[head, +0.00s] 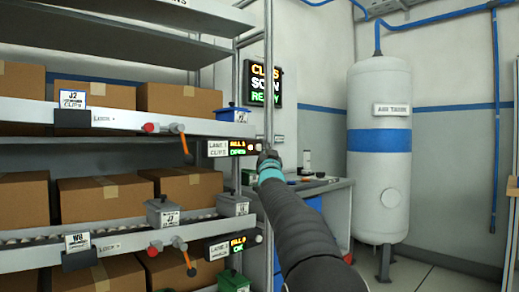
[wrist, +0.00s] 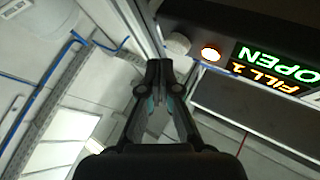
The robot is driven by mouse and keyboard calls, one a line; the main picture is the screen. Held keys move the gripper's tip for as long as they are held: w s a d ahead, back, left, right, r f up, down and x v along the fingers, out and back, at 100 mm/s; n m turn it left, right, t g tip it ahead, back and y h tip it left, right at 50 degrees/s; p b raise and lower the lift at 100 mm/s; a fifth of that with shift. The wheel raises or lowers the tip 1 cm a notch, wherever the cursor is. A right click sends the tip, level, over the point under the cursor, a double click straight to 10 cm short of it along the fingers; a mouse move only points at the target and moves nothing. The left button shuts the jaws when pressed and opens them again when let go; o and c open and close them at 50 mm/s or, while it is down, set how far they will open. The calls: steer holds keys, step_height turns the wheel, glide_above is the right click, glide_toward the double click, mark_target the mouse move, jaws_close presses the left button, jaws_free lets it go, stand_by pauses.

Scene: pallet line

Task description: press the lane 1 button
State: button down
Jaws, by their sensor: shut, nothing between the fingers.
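The lane 1 panel has a "LANE 1" label (head: 217,148) and a display (head: 238,147) reading "OPEN". In the wrist view the display (wrist: 280,70) appears upside down. Beside it are a lit orange round light (wrist: 210,54) and a pale round button (wrist: 178,43) at the panel's end. My gripper (wrist: 160,68) is shut and empty, its fingertips close to the pale button in the picture. I cannot tell whether they touch it. In the head view my gripper (head: 268,156) is at the panel's right end, partly covering that end.
A rack upright (head: 268,80) stands close beside my gripper. Shelves hold cartons (head: 180,98), and levers with orange handles (head: 184,140) stick out at left. The lane 2 panel (head: 230,246) is below. A white air tank (head: 380,180) and a workbench (head: 338,185) stand at right.

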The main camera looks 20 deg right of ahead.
stand_by(0.6)
steer(key=shift+w+a, duration=0.15)
steer(key=shift+w, duration=0.25)
steer(key=shift+w+a+p, duration=0.15)
steer(key=shift+w+p, duration=0.25)
steer(key=shift+p, duration=0.15)
stand_by(0.5)
steer(key=shift+s+f, duration=0.1)
steer(key=shift+s, duration=0.05)
stand_by(0.3)
steer(key=shift+s+d+b, duration=0.3)
steer(key=shift+s+b, duration=0.35)
steer(key=shift+b, duration=0.3)
steer(key=shift+s+d+b, duration=0.3)
steer(key=shift+s+b, duration=0.4)
steer(key=shift+s, duration=0.1)
steer(key=shift+s+d+b, duration=0.25)
steer(key=shift+s+b, duration=0.45)
steer(key=shift+s, duration=0.05)
steer(key=shift+s+d+b, duration=0.3)
steer(key=shift+s+b, duration=0.4)
steer(key=shift+s, duration=0.1)
